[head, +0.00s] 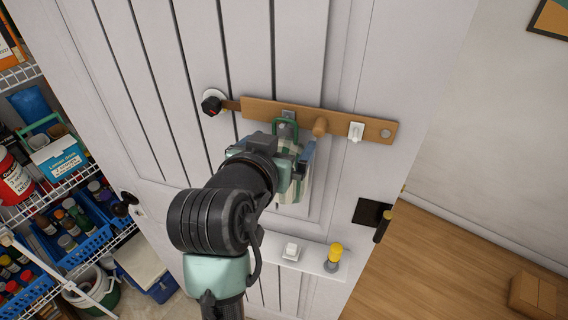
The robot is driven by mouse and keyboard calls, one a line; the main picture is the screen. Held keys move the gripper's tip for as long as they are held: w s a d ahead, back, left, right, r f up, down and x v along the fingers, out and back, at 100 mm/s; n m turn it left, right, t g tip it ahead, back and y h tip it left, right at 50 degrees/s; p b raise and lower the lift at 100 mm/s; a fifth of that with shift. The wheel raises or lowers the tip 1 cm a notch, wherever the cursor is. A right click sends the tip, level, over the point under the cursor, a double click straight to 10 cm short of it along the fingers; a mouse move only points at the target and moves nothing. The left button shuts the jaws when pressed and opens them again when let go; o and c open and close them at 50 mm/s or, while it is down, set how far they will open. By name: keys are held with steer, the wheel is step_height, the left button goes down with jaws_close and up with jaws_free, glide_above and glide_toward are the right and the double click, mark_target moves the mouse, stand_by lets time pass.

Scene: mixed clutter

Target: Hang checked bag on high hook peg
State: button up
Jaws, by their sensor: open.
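A green-and-white checked bag (297,187) hangs in front of the white door, partly hidden behind my gripper. Its green handle loop (285,122) rises to a grey metal hook plate (288,114) on the wooden rack (262,108). The loop seems to be at this hook, but whether it is over it I cannot tell. My gripper (298,157) is open, close in front of the bag's upper part and just below the rack. To the right, the rack bears a round wooden peg (320,127) and a white hook (355,131).
A black knob (211,106) on a round plate is left of the rack. Below, a white ledge (311,259) holds a white block (291,251) and a yellow-topped item (334,254). Loaded shelves stand left. The floor at right is mostly clear, with a cardboard box (532,295).

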steer(key=shift+w+d, duration=0.1)
steer(key=shift+w, duration=0.05)
jaws_close()
stand_by(0.4)
